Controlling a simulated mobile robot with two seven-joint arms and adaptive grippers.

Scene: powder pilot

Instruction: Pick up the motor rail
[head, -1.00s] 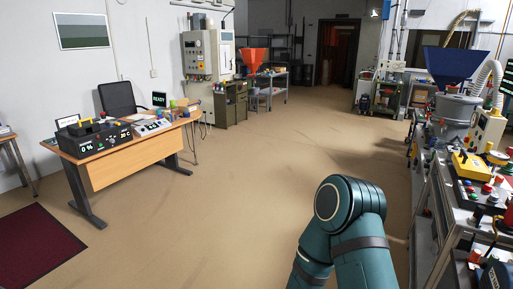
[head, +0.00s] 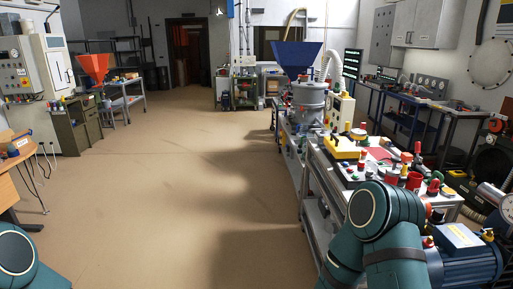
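I cannot make out a motor rail for certain in the head view. A blue finned motor (head: 470,262) is at the lower right, partly hidden behind my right arm. A workbench (head: 314,190) on the right carries a yellow box (head: 343,148) and several red, green and black small parts. My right arm's teal elbow covers the bench's near end. Part of my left arm shows at the lower left corner. Neither gripper is in view.
A machine with a blue hopper (head: 297,55) stands behind the bench. An orange hopper (head: 92,68) stands at the far left. A wooden desk (head: 14,158) is at the left edge. Another workbench (head: 420,101) lines the right wall. The brown floor (head: 190,190) in the middle is clear.

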